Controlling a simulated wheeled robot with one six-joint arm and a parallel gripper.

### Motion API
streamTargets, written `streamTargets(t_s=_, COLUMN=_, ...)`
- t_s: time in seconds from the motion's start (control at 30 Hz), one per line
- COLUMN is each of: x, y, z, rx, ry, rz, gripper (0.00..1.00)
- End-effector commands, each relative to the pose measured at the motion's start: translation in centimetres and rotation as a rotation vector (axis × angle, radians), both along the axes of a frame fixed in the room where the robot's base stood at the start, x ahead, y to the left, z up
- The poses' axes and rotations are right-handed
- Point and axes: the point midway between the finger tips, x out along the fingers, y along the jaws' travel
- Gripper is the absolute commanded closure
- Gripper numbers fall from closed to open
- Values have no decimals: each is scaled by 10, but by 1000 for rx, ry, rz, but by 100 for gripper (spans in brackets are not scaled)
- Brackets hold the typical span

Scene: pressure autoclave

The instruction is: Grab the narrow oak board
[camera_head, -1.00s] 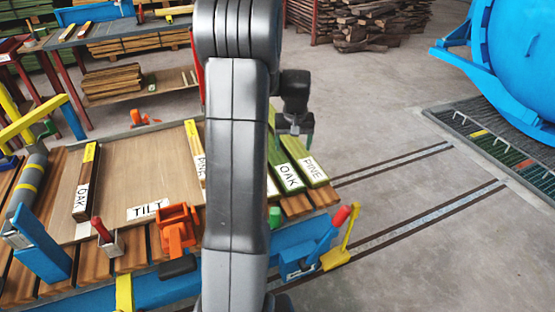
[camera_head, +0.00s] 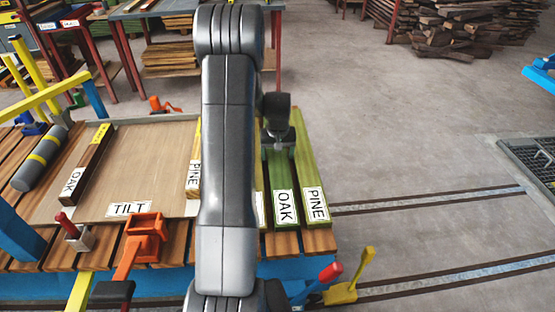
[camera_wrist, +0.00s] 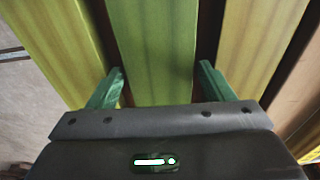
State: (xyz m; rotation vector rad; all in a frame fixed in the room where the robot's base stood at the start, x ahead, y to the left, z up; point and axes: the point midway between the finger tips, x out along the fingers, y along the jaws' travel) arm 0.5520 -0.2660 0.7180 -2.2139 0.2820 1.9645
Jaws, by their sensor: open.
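A green board labelled OAK (camera_head: 279,175) lies on the slatted table, right of my arm in the head view. My gripper (camera_head: 279,143) is over its far part. In the wrist view the green board (camera_wrist: 152,50) runs between the two green fingertips of my open gripper (camera_wrist: 160,88). The fingers line up with the dark gaps on either side of the board; their depth beside it is unclear. Another board labelled OAK (camera_head: 88,160), dark brown and slim with a yellow end, lies at the left on the tilt panel.
A green PINE board (camera_head: 308,170) lies close to the right of the green OAK board. Another PINE board (camera_head: 194,175) and the wooden tilt panel (camera_head: 145,165) are left of my arm. An orange clamp (camera_head: 145,240) stands at the front. Open floor (camera_head: 420,130) is to the right.

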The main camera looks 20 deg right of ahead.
Motion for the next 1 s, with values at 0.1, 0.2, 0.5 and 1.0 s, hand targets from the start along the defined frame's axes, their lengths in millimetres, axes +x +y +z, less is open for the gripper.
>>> streamTargets(t_s=0.1, x=0, y=0, z=1, rx=0, ry=-1, rz=0, gripper=25)
streamTargets(t_s=0.2, x=0, y=0, z=1, rx=0, ry=-1, rz=0, gripper=39)
streamTargets(t_s=0.5, x=1, y=0, z=2, rx=-2, ry=-3, rz=0, gripper=84)
streamTargets(t_s=1.0, x=1, y=-1, z=54, rx=-3, ry=-6, rz=1, gripper=84)
